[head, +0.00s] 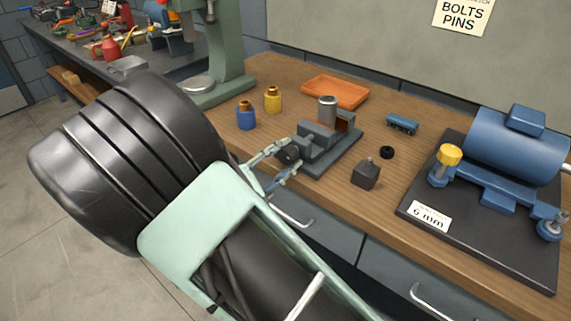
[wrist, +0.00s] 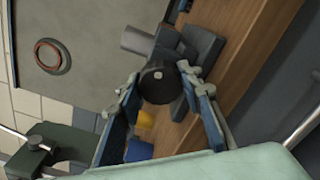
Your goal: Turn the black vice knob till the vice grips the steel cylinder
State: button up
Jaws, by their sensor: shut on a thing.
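The black vice knob (wrist: 158,82) faces my wrist camera as a dark disc with a pale centre. My gripper (wrist: 160,86) has its two fingers on either side of the knob and is shut on it. In the head view my gripper (head: 275,162) reaches the knob (head: 288,155) from the left. The grey vice (head: 328,150) stands on the bench. The steel cylinder (head: 327,108) stands upright in the vice, and it also shows in the wrist view (wrist: 137,40). I cannot tell whether the vice jaws touch the cylinder.
A blue bottle (head: 246,117) and a yellow bottle (head: 272,101) stand left of the vice. An orange tray (head: 335,91) is behind it. A dark block (head: 366,173), a black ring (head: 387,152) and a blue part (head: 402,124) lie right. A blue motor (head: 505,140) sits further right.

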jog(key=m+b, duration=0.3)
jog(key=b, duration=0.1)
jog(key=m+b, duration=0.2)
jog(key=shift+f+m, duration=0.3)
jog(key=shift+f, duration=0.05)
jog(key=m+b, duration=0.6)
jog(key=b, duration=0.3)
jog(key=shift+b, duration=0.3)
jog(key=m+b, duration=0.2)
jog(key=m, duration=0.2)
jog(key=shift+r+b, duration=0.2)
jog(key=shift+b, duration=0.2)
jog(key=m, duration=0.4)
jog(key=shift+r, duration=0.15)
jog(key=shift+m, duration=0.3)
jog(key=o, duration=1.2)
jog(key=shift+c, duration=0.2)
